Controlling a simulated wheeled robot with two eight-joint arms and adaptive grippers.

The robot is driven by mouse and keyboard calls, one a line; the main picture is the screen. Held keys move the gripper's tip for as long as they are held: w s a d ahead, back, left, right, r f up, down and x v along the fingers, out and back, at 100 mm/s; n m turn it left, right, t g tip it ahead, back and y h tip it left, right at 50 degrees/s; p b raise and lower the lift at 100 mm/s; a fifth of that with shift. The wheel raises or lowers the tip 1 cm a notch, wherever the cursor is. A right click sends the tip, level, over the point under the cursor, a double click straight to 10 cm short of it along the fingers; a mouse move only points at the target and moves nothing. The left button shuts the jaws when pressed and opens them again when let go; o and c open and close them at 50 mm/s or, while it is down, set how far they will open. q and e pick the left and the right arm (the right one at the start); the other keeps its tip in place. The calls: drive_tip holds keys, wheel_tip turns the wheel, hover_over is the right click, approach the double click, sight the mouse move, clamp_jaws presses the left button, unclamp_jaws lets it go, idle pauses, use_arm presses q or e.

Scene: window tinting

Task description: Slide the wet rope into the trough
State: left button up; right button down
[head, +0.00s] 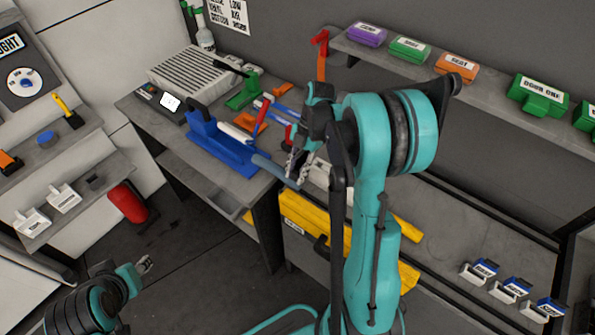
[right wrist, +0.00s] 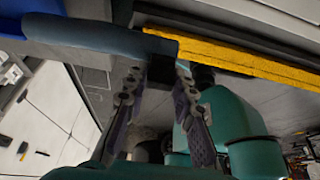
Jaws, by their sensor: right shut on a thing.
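The wet rope appears as a thick slate-blue cylinder (head: 268,166) at the table's right end in the head view. It also crosses the top of the right wrist view (right wrist: 95,37). My right gripper (head: 297,166) is shut on its dark right end; the fingers also show in the right wrist view (right wrist: 159,78). A long blue trough-like tray (head: 225,152) lies on the table, just left of the rope. I cannot tell whether the rope's left end touches it. My left gripper (head: 145,264) is low at the left, away from the table; its jaw opening is unclear.
The grey table (head: 142,113) also carries a ribbed grey box (head: 190,75), a green tool (head: 243,95) and several coloured tools. Yellow long cases (head: 300,215) lie below on the right. A shelf with labelled boxes (head: 410,47) runs behind my right arm. Floor at lower left is open.

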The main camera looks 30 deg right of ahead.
sight(267, 164)
drive_tip(key=shift+w+f+b, duration=0.25)
drive_tip(key=shift+f+b, duration=0.3)
drive_tip(key=shift+f, duration=0.3)
drive_tip(key=shift+w+a+r, duration=0.1)
drive_tip(key=shift+w+a, duration=0.15)
drive_tip(key=shift+w, duration=0.25)
drive_tip(key=shift+w+a, duration=0.6)
drive_tip(key=shift+w, duration=0.85)
drive_tip(key=shift+w+a, duration=0.65)
drive_tip(key=shift+w, duration=0.8)
drive_tip(key=shift+w+a, duration=0.6)
drive_tip(key=shift+w, duration=0.85)
drive_tip(key=shift+w+a, duration=0.5)
drive_tip(key=shift+w, duration=0.7)
drive_tip(key=shift+w+a, duration=0.5)
drive_tip(key=shift+w, duration=0.75)
drive_tip(key=shift+w+a, duration=0.5)
drive_tip(key=shift+w, duration=0.7)
drive_tip(key=c, duration=1.2)
unclamp_jaws()
drive_tip(key=v, duration=1.1)
drive_tip(key=shift+d+r, duration=0.2)
drive_tip(key=shift+r, duration=0.2)
